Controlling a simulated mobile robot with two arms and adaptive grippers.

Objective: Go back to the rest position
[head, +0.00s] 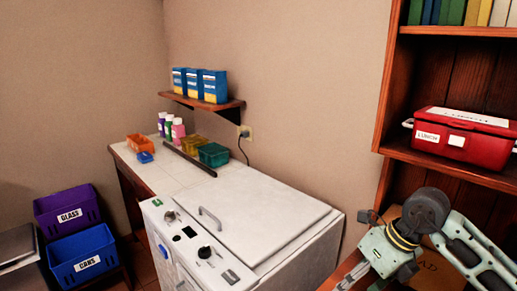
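My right arm comes in at the lower right, in front of the bookcase. Its gripper (352,277) points down and left near the bottom edge. It is small and partly cut off or hidden, so I cannot tell whether it is open or shut. I see nothing clearly held in it. My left arm and gripper are not in view.
A white chest-like machine (255,225) stands at centre beside a counter (165,178) with bins and bottles. A wall shelf (205,103) holds blue boxes. Purple (68,212) and blue (82,254) crates are at left. A red lunch box (462,135) sits in the bookcase (392,85).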

